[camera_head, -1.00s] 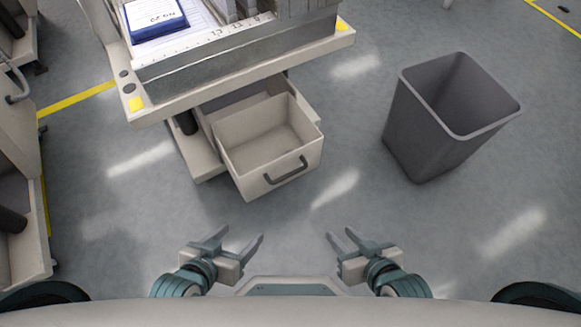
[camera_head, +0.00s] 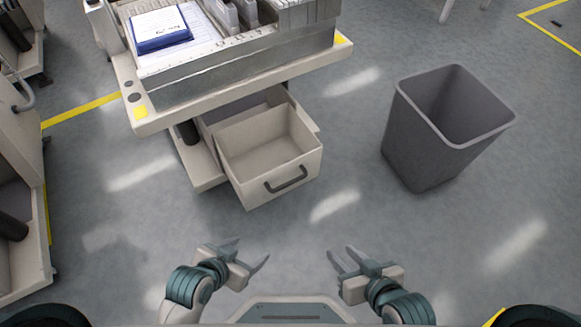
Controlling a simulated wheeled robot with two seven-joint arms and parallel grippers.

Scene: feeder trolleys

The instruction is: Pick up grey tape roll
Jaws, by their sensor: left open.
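I see no grey tape roll in the head view. My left gripper (camera_head: 252,254) is open and empty, low in the picture above the floor. My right gripper (camera_head: 341,258) is also open and empty, to the right of it. Both stand apart from the trolley (camera_head: 240,75) and its drawer. The drawer (camera_head: 243,190) under the trolley top is pulled out and looks empty inside.
A grey waste bin (camera_head: 425,150) stands on the floor at the right. On the trolley top are a blue-edged pad (camera_head: 160,28) and grey dividers (camera_head: 222,14). Another trolley (camera_head: 20,210) stands at the left edge. Floor between is clear.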

